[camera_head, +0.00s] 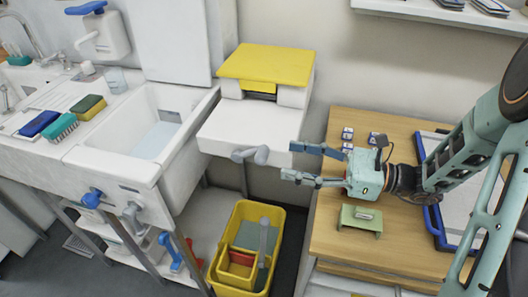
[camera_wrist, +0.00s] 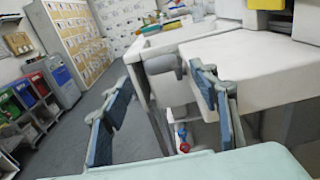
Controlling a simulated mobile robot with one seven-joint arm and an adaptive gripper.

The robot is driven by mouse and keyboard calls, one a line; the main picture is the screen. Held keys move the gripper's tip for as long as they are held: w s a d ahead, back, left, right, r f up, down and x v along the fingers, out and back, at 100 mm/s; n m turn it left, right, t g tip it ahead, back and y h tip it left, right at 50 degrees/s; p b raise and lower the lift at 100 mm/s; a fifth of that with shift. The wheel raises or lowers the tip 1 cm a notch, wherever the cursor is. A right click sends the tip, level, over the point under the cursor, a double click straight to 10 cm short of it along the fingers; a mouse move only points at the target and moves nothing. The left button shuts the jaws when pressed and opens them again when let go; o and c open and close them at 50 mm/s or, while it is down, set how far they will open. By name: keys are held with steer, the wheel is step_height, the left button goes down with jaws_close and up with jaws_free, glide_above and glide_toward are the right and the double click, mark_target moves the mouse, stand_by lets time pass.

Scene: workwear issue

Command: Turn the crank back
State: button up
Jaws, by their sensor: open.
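The crank (camera_head: 250,155) is a short grey handle on the front of a white unit with a yellow top (camera_head: 265,62). Its arm lies roughly level in the head view, with a rounded knob at the right end. In the wrist view the crank (camera_wrist: 165,66) shows ahead, between the directions of the two fingertips. My gripper (camera_head: 291,160) is open and empty, pointing left towards the crank. Its fingertips are a little right of the knob, apparently apart from it. The wrist view also shows both fingers of my gripper (camera_wrist: 160,78) spread wide.
A wooden table (camera_head: 330,238) under my arm carries a green block (camera_head: 360,221) and small blue-and-white items. A yellow bucket (camera_head: 223,262) stands below the crank. A white sink (camera_head: 150,130) with sponges and brushes beside it is at left.

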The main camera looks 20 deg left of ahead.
mark_target(263, 151)
steer(key=a, duration=0.7)
steer(key=shift+s+a, duration=0.4)
steer(key=shift+c, duration=0.3)
steer(key=shift+s+f, duration=0.1)
jaws_close()
